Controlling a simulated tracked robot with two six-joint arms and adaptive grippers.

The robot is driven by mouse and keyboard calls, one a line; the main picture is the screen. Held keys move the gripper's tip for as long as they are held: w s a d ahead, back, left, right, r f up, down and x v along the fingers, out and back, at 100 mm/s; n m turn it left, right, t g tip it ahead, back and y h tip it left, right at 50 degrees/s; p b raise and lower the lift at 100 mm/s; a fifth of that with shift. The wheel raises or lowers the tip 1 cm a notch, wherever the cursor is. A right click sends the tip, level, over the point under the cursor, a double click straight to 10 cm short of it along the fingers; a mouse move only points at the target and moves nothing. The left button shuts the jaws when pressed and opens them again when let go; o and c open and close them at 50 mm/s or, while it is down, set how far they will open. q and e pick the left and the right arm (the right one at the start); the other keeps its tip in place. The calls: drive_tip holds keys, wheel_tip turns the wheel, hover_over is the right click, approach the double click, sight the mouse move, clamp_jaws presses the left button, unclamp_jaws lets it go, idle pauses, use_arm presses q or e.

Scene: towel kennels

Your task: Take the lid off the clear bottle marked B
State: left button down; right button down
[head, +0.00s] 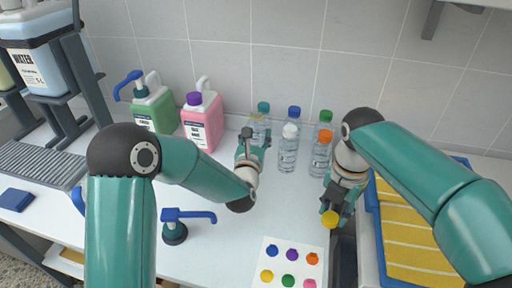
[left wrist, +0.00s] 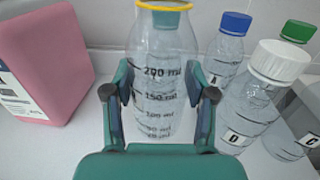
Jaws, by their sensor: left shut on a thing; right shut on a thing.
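My left gripper (head: 252,140) is shut around a clear bottle (head: 258,126) near the back of the counter. In the left wrist view the bottle (left wrist: 165,60) stands upright between the fingers (left wrist: 160,98), with ml marks and a thin yellow ring at its open top. No letter B shows on its visible side, and its base is hidden. My right gripper (head: 336,208) is shut on a yellow lid (head: 330,219), held to the right of the bottle and nearer to me, apart from it.
A pink jug (head: 203,120) stands left. A blue-handled pump (head: 175,230) and a colour-dot sheet (head: 290,262) lie in front.

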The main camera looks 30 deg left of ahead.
use_arm(q)
drive_tip(key=shift+f, duration=2.1)
drive_tip(key=shift+f, duration=0.15)
drive_tip(key=shift+c, duration=1.8)
unclamp_jaws()
drive_tip(key=shift+s, duration=0.1)
